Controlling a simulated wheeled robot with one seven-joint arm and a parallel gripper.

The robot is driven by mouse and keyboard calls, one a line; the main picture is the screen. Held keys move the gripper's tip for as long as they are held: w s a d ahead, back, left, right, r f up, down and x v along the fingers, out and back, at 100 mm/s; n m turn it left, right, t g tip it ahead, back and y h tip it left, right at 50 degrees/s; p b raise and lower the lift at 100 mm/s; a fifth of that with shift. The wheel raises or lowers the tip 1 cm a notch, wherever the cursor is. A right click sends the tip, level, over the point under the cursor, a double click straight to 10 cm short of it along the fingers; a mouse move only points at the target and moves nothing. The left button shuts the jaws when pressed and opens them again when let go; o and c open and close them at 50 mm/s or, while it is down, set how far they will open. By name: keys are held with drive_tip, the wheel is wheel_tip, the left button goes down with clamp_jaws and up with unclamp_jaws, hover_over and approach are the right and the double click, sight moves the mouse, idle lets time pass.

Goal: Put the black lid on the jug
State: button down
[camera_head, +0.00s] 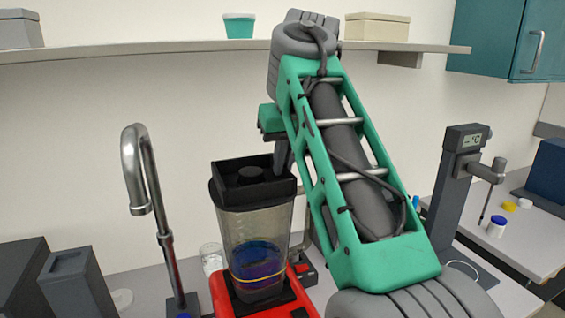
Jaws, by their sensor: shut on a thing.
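The jug (254,236) is clear, with dark blue-purple contents low inside and a yellow band around it. It stands upright on a red base (291,292). The black lid (232,196) is square with a raised rim and a round knob in the middle. It is at the jug's mouth, looking slightly tilted; I cannot tell whether it is fully seated. My gripper (281,166) is at the lid's far right edge, pointing down, and is shut on the lid. The arm hides part of the grip and the jug's right rear side.
A tall metal tap (135,165) stands left of the jug, and a clear glass (211,259) is behind it. A grey stand with a display (458,165) is at right. A shelf (160,47) with boxes and a green pot (239,27) runs above.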

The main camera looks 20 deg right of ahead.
drive_tip(key=shift+f, duration=0.2)
idle(0.3)
drive_tip(key=c, duration=1.5)
unclamp_jaws()
drive_tip(key=p+v, duration=0.2)
drive_tip(key=v, duration=0.6)
drive_tip(key=shift+f, duration=0.1)
